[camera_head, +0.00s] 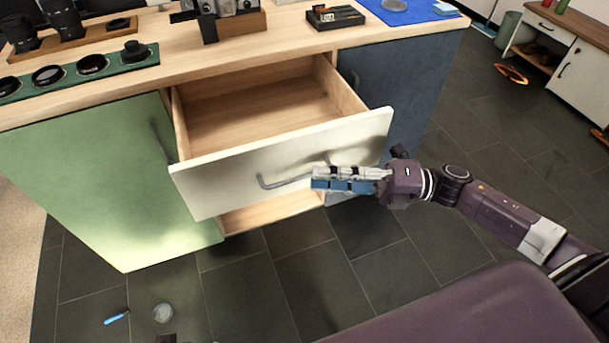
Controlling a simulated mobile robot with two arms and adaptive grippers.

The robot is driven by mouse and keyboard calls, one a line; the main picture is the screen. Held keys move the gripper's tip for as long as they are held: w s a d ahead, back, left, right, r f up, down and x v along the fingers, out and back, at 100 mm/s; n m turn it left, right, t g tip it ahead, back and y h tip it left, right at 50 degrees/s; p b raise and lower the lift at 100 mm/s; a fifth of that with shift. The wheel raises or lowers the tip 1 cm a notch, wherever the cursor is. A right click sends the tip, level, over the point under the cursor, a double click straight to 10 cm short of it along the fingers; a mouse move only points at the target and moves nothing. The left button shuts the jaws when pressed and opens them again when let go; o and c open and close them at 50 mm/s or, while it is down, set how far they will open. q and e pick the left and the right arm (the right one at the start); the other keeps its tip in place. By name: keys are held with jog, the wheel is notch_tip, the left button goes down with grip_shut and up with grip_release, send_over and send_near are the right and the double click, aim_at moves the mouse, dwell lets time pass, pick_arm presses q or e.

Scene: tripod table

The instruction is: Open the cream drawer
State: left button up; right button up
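The cream drawer (225,180) is pulled well out of the wooden cabinet, and its bare wooden inside shows empty. A grey bar handle (275,184) is on its front. My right gripper (318,180) comes in from the right, with its blue-padded fingers lying across the right part of the handle in the picture. The fingers overlap the handle there, and I cannot tell whether they grip it, only touch it or stand just in front. The finger gap is not clear from this angle.
A green door (80,170) is left of the drawer, a dark blue door (400,90) right. The worktop (285,45) holds lenses, a filter tray (90,72) and a blue mat (405,10). A blue-handled item (117,317) and a clear round thing (163,313) are on the floor.

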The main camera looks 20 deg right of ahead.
jog(key=v, duration=0.6)
jog(key=shift+d, duration=0.3)
jog(key=shift+s, duration=0.1)
